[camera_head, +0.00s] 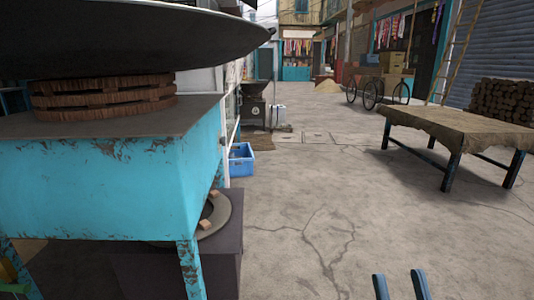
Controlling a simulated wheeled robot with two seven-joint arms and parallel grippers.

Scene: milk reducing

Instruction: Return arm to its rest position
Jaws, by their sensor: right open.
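My right gripper (400,286) shows at the bottom edge, right of the middle. Its two blue fingertips point up and stand apart, with only bare ground between them. It is open and empty, clear of the furniture. My left gripper is not clearly in view; a small green and yellow part (14,277) shows at the lower left corner, and I cannot tell what it is. The rest of my right arm is below the picture.
A large dark pan (130,38) sits on a brick ring (103,97) atop a blue stand (90,185) at left. A cloth-covered table (465,128) stands at right. A blue crate (241,160) is beyond the stand. Cracked concrete (310,215) between them is open.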

